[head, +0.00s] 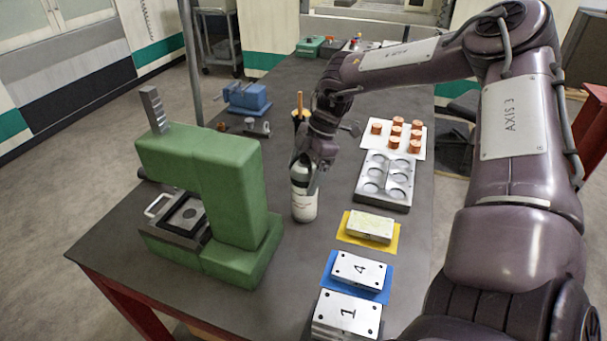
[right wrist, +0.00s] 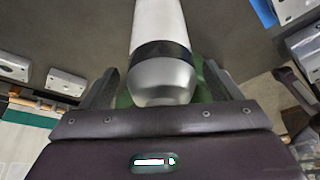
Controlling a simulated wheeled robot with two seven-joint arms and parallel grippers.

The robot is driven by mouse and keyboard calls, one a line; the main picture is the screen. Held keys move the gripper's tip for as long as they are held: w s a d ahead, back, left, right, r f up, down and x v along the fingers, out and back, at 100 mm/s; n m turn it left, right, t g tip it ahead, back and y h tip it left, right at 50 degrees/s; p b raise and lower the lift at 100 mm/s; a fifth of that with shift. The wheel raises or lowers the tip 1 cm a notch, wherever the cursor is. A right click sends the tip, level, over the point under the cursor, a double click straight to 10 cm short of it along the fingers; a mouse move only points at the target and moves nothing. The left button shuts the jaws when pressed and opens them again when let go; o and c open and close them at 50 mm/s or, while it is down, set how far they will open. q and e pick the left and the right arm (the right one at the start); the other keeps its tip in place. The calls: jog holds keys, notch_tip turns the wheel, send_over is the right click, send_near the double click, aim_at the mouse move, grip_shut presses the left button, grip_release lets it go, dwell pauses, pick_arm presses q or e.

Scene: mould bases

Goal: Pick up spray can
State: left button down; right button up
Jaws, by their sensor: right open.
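The spray can (head: 304,200) is a white cylinder standing upright on the dark table, right of the green press. In the head view my right gripper (head: 304,172) is at the can's top, coming down from above, and hides part of it. In the right wrist view the can (right wrist: 160,45) shows a white body, a black band and a silver shoulder. It lies between the two fingers of my right gripper (right wrist: 158,90). The fingers are apart, with a gap on each side of the can. My left gripper is not in view.
A green press (head: 215,180) stands left of the can. To the right are a grey mould plate (head: 384,180), a yellow mat (head: 350,237) with a pale block, and plates marked 4 (head: 358,270) and 1 (head: 347,311). Copper cylinders (head: 397,131) and a blue vise (head: 248,98) stand farther back.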

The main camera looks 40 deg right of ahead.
jog(key=shift+s, duration=0.15)
jog(key=shift+c, duration=0.7)
jog(key=c, duration=1.7)
jog(key=shift+r, duration=0.15)
